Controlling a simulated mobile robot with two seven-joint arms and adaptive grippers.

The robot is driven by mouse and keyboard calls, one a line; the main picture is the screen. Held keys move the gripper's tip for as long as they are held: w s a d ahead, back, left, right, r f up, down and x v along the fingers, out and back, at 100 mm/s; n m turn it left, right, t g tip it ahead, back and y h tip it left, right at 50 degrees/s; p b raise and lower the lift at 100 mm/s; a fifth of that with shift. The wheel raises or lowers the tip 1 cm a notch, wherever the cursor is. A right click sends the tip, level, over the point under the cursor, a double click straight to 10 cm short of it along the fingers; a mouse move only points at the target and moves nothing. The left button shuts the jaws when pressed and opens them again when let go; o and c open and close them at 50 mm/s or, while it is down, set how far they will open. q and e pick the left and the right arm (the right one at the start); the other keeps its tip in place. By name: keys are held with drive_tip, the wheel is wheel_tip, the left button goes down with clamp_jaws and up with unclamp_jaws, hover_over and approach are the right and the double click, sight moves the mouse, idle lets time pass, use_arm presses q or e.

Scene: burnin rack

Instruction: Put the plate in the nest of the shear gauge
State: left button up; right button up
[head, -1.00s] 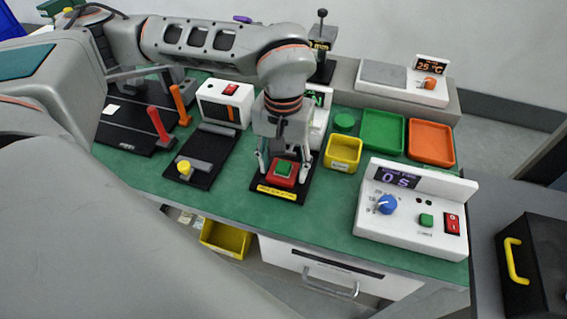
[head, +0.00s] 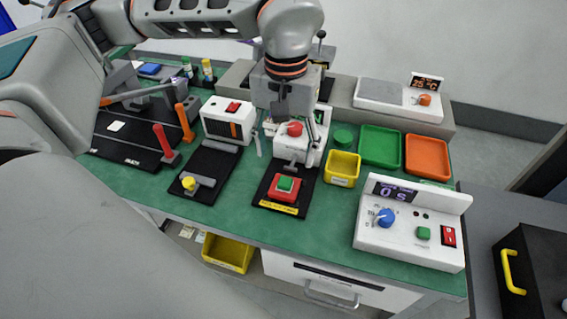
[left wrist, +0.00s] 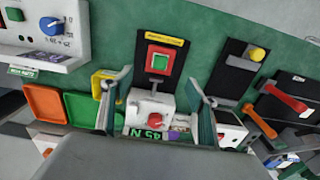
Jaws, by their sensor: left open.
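The shear gauge is a white box (head: 290,152) with a red knob and a black base (head: 268,190) with a yellow label. A small plate with a green square on a red square (head: 285,184) lies on this base at the nest; it also shows in the left wrist view (left wrist: 160,60). It looks flat, but I cannot tell how far it is seated or which red part is nest. My left gripper (head: 288,143) is open and empty, above and behind the plate, over the white box. Its spread fingers also show in the left wrist view (left wrist: 160,96). My right gripper is not in view.
A yellow bin (head: 341,180), a green tray (head: 362,158) and an orange tray (head: 408,165) stand to the right. A white timer box (head: 375,235) is at front right. A black fixture with a yellow knob (head: 205,193) is to the left. Green bench is clear in front.

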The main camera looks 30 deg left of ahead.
use_arm(q)
wheel_tip(320, 180, up, 2)
drive_tip(key=shift+r, duration=0.1)
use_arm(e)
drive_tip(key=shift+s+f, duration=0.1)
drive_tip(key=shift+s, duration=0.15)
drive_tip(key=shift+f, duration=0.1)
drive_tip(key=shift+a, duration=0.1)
